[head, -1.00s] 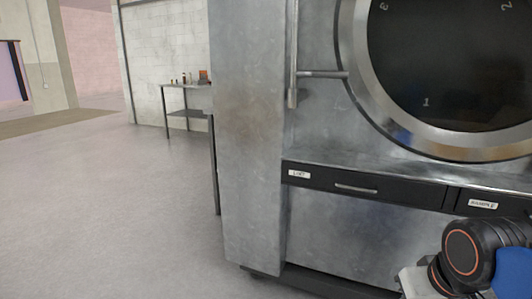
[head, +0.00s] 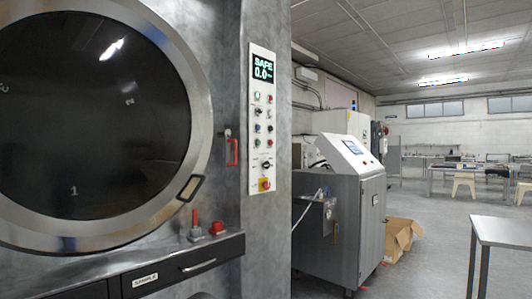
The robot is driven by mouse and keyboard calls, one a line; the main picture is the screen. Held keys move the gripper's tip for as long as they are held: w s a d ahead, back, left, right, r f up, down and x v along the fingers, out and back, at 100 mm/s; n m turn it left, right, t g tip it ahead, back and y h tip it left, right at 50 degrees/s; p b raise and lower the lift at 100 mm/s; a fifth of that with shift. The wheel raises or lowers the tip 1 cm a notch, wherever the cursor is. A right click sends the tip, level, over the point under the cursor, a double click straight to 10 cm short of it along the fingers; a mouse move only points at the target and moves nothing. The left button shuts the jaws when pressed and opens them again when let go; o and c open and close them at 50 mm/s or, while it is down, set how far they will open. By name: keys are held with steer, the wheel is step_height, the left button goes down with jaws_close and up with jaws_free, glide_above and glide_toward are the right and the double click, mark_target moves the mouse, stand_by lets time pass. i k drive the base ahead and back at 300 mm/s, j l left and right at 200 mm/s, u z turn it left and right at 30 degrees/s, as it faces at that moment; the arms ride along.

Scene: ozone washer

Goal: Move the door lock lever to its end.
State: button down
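The round door (head: 75,150) of the washer fills the left of the head view and looks shut, with dark glass in a wide metal ring. A red-handled lever (head: 233,152), which looks like the door lock lever, hangs on the metal wall just right of the ring. Its red grip points down. A dark loop-shaped door handle (head: 190,188) sits tilted on the ring's lower right. My gripper is not in view.
A control panel (head: 263,120) reading SAFE 0.0 stands right of the lever. A red upright piece (head: 195,218) and a red knob (head: 217,228) sit on the ledge above a drawer (head: 198,264).

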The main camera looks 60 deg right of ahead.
mark_target(226, 134)
steer(key=z, duration=1.35)
